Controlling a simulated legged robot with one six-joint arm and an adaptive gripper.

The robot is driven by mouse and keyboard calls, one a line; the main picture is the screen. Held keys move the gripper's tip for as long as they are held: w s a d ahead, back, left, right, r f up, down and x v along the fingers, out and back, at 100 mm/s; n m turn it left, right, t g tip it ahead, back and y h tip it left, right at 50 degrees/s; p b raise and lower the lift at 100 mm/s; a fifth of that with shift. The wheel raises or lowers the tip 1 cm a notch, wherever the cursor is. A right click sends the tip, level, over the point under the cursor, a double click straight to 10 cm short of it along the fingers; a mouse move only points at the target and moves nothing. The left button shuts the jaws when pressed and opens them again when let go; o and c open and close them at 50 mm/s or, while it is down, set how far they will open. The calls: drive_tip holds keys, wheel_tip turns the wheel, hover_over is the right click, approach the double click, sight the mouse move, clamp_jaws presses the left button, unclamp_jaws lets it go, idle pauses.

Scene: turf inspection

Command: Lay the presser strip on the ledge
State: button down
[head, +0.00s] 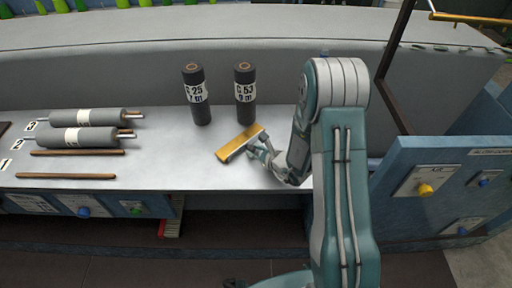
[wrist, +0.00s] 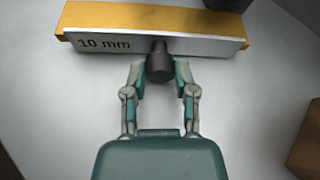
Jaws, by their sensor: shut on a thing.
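The presser strip (wrist: 205,47) is a yellow bar with a silver face marked "10 mm" and a dark round knob. In the wrist view my gripper (wrist: 160,75) is shut on the knob, and the bar lies crosswise beyond the fingers. In the head view the strip (head: 239,143) is tilted over the right part of the pale grey ledge (head: 205,165), in front of two dark rolls. My gripper (head: 261,149) is at its right side. I cannot tell whether the strip touches the ledge.
Two dark upright rolls, "C 25" (head: 195,95) and "C 53" (head: 245,95), stand behind the strip. Two grey rollers (head: 85,117) and thin brown rods (head: 65,176) lie at the left, by numbers 1 to 3. A blue panel (head: 440,190) with knobs stands at right.

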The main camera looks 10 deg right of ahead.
drive_tip(key=shift+d, duration=0.4)
drive_tip(key=shift+a+f, duration=0.15)
drive_tip(key=shift+a, duration=0.05)
drive_tip(key=shift+c, duration=2)
unclamp_jaws()
drive_tip(key=shift+a, duration=0.3)
drive_tip(key=shift+d, duration=0.1)
